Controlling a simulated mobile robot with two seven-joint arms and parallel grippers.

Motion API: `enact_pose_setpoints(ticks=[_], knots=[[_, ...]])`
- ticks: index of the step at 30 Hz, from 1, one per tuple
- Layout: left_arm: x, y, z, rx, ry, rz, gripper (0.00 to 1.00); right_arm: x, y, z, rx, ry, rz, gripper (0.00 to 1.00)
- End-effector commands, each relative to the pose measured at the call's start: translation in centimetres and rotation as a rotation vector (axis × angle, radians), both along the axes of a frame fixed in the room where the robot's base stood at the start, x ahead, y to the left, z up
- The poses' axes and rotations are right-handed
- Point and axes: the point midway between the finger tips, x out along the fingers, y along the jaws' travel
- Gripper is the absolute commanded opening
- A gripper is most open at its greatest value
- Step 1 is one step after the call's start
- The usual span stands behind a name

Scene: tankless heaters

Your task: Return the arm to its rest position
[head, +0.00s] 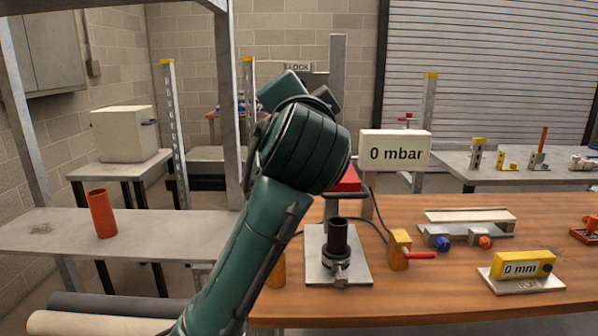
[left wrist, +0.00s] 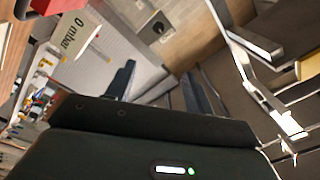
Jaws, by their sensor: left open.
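My left arm (head: 240,240) rises through the middle of the head view, green and bent at a large joint above the bench. Its gripper is mostly hidden behind that joint. In the left wrist view, the two dark fingers of my left gripper (left wrist: 158,72) stand apart with nothing visible between them. My right gripper is in neither view.
A wooden bench (head: 420,310) holds a black cylinder on a metal plate (head: 318,270), a yellow valve (head: 399,250), a "0 mbar" display (head: 394,150) and a "0 mm" gauge (head: 521,265). An orange cylinder (head: 102,214) stands on the left shelf. A metal upright (head: 226,90) is close to the arm.

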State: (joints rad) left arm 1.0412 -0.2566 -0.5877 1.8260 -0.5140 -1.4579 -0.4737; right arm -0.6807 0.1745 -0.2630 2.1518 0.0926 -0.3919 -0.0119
Motion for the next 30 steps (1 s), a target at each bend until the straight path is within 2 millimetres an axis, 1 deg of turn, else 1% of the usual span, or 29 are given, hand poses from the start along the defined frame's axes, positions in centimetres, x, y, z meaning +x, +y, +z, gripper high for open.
enact_pose_setpoints(ticks=[1, 3, 5, 6, 8, 9, 11, 12, 14, 15, 17, 18, 20, 21, 23, 24, 26, 27, 30], knots=[[0.0, 0.0, 0.0, 0.000, 0.000, 0.000, 0.53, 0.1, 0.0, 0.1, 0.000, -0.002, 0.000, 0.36], [0.8, 1.2, -3.4, -0.040, 0.069, 0.001, 0.53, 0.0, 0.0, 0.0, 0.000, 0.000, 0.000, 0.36], [1.1, 2.0, -5.8, -0.074, 0.120, -0.001, 0.53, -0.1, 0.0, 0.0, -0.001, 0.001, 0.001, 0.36], [1.3, 2.6, -7.4, -0.097, 0.154, 0.000, 0.53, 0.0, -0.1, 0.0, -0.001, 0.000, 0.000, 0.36], [1.5, 3.5, -10.1, -0.132, 0.208, 0.003, 0.53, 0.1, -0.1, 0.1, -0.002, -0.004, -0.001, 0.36], [1.4, 4.1, -12.0, -0.156, 0.246, 0.005, 0.53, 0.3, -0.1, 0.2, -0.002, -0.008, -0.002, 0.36], [1.3, 5.2, -15.0, -0.198, 0.307, 0.012, 0.53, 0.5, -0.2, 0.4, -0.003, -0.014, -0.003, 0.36], [1.0, 5.9, -17.3, -0.226, 0.351, 0.019, 0.53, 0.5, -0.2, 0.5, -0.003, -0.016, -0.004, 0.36], [0.3, 7.2, -20.9, -0.273, 0.423, 0.032, 0.53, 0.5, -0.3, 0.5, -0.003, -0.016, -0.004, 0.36], [-0.4, 8.1, -23.6, -0.308, 0.475, 0.045, 0.53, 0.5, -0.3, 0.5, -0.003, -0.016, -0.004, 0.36], [-1.9, 9.6, -27.6, -0.360, 0.557, 0.068, 0.53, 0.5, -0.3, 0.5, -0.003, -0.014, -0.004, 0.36], [-3.1, 10.5, -30.2, -0.395, 0.610, 0.087, 0.53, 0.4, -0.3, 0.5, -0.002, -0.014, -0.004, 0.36], [-5.2, 12.0, -33.8, -0.443, 0.688, 0.117, 0.53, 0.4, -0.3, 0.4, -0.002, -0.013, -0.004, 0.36], [-6.8, 12.9, -36.1, -0.474, 0.737, 0.139, 0.53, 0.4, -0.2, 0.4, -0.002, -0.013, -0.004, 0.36], [-9.4, 14.2, -39.2, -0.517, 0.812, 0.175, 0.53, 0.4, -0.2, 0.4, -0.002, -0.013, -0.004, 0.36], [-11.3, 15.0, -41.1, -0.544, 0.859, 0.199, 0.53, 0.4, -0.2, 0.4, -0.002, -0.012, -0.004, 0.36], [-14.2, 16.2, -43.6, -0.579, 0.927, 0.238, 0.53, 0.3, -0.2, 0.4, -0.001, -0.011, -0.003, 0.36], [-16.0, 16.9, -44.9, -0.599, 0.965, 0.262, 0.53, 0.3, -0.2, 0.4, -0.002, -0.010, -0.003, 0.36], [-20.2, 18.4, -47.4, -0.640, 1.051, 0.317, 0.53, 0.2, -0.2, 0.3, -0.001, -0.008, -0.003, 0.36]])
